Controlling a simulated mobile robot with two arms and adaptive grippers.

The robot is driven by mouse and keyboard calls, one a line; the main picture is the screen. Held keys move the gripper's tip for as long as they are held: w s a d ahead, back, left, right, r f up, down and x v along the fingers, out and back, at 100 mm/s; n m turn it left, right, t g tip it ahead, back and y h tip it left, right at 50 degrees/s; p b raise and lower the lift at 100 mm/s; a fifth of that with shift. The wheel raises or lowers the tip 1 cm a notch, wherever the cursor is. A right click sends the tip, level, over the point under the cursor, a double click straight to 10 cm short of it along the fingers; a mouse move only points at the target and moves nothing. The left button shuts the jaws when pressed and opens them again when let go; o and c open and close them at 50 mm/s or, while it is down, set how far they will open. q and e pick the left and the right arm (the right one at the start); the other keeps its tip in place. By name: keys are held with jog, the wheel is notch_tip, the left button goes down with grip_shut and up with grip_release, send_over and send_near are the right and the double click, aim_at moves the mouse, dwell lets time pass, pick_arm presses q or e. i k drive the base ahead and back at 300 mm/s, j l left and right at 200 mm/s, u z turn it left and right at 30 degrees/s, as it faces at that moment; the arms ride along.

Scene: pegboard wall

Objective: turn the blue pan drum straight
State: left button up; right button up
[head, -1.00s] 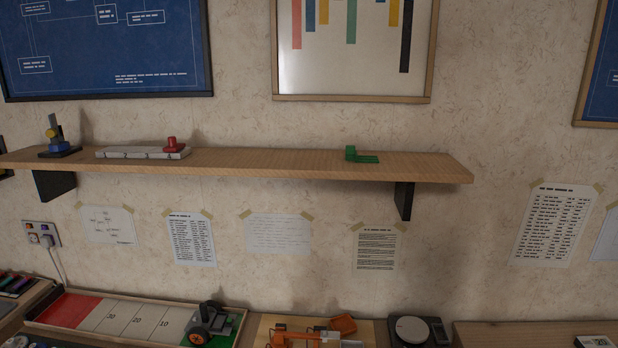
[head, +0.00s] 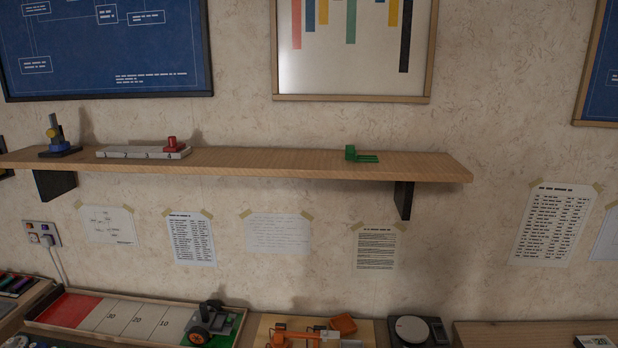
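In the head view a small device with a blue drum (head: 58,149) stands on a dark base at the left end of the wall shelf. A grey upright part and a yellow round part (head: 54,132) rise above the blue drum. It is too small to tell how far the drum is turned. Neither of my grippers is in view.
The wooden shelf (head: 270,162) also holds a grey bar with a red knob (head: 172,145) and a green block piece (head: 360,155). Below are a numbered board (head: 130,317), an orange mechanism (head: 310,335) and a dark device with a round dial (head: 412,329). The shelf's middle is clear.

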aim_at(58, 143)
jog(key=u, duration=1.25)
jog(key=i+j, duration=0.2)
jog(key=j, duration=0.3)
jog(key=i+j, duration=0.2)
jog(key=j, duration=0.25)
jog(key=i+j, duration=0.2)
jog(key=j, duration=0.3)
jog(key=i+j, duration=0.2)
jog(key=j, duration=0.3)
jog(key=i+j, duration=0.2)
jog(key=j, duration=0.25)
jog(key=i+j, duration=0.2)
jog(key=j, duration=0.3)
jog(key=i+j, duration=0.2)
jog(key=j, duration=0.25)
jog(key=i+j, duration=0.2)
jog(key=j, duration=0.3)
jog(key=i+z, duration=0.05)
